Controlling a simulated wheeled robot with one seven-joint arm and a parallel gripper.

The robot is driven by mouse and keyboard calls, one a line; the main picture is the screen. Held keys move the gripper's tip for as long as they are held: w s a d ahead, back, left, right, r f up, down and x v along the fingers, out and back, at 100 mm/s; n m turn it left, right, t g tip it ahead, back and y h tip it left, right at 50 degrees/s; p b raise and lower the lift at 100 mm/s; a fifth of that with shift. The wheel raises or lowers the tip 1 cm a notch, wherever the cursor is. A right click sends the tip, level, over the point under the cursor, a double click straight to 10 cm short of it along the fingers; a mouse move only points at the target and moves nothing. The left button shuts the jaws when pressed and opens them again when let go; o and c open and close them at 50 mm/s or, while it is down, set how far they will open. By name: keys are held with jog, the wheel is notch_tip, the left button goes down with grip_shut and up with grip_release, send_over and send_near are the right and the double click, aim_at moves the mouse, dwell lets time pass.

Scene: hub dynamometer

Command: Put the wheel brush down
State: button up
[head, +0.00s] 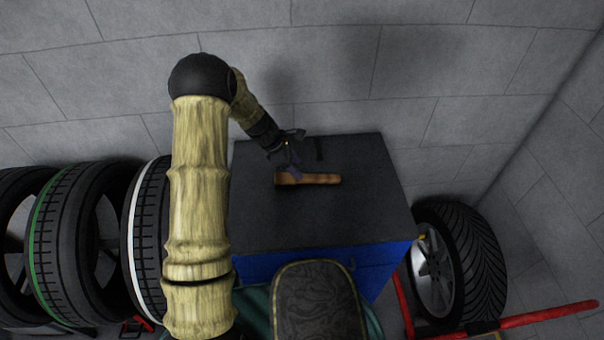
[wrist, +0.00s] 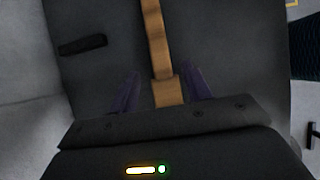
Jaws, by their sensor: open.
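The wheel brush (head: 318,179) is a brown, wooden-looking bar lying flat on the dark top of a blue cabinet (head: 360,215). In the wrist view the brush (wrist: 157,45) runs from the top edge down to a wider block between my fingers. My gripper (head: 287,167) is at the left end of the brush. In the wrist view its two purple fingers (wrist: 161,90) stand apart, one on each side of the block, with a visible gap on both sides. The underside of the brush is hidden.
A small black bar (head: 319,149) lies on the cabinet top behind the brush; it also shows in the wrist view (wrist: 83,45). Several tyres (head: 88,240) stand at left, and a wheel (head: 458,262) stands at right near a red bar (head: 550,314). The cabinet top's right side is clear.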

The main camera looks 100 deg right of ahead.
jog(key=shift+b+v, duration=0.35)
jog(key=shift+v, duration=2.45)
jog(key=shift+w, duration=0.1)
